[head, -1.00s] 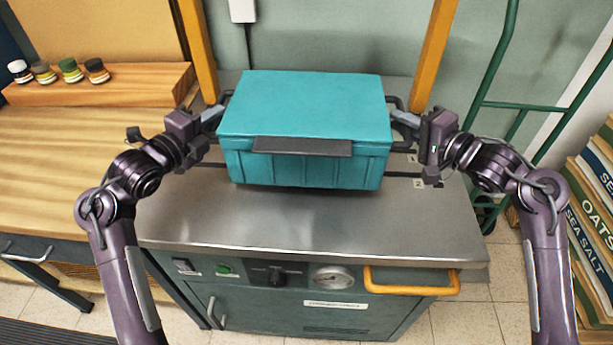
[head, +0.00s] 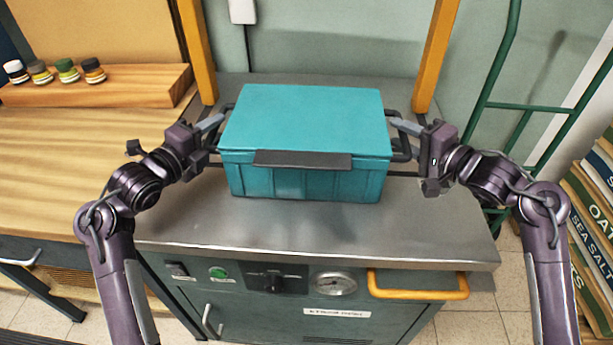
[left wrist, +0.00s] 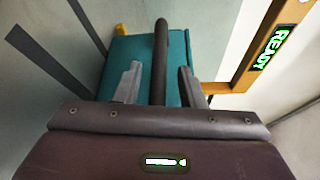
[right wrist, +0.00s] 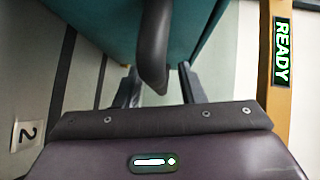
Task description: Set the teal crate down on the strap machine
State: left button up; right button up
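The teal crate (head: 305,120), lid shut with a dark front latch, sits level on the steel top of the strap machine (head: 320,228), between its yellow posts. It appears to rest on the top; its underside is hidden. My left gripper (head: 213,130) is at the crate's left handle. In the left wrist view the dark handle (left wrist: 161,60) runs between the spread fingers (left wrist: 158,88), with gaps on both sides. My right gripper (head: 403,132) is at the right handle. In the right wrist view its fingers (right wrist: 159,88) stand apart around the handle (right wrist: 153,50), also with gaps.
A wooden bench (head: 80,135) with several small jars on a raised block (head: 110,90) is at the left. A green hand truck (head: 530,107) and stacked sacks (head: 590,215) stand at the right. The front of the steel top is clear.

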pick_arm(q)
jog(key=shift+s+a, duration=0.25)
jog(key=shift+s, duration=0.15)
jog(key=f+v, duration=0.1)
jog(key=v, duration=1)
jog(key=shift+r, duration=0.5)
pick_arm(e)
jog(key=v, duration=1.2)
pick_arm(q)
jog(key=shift+d+r, duration=0.1)
pick_arm(e)
jog(key=shift+a+r, duration=0.1)
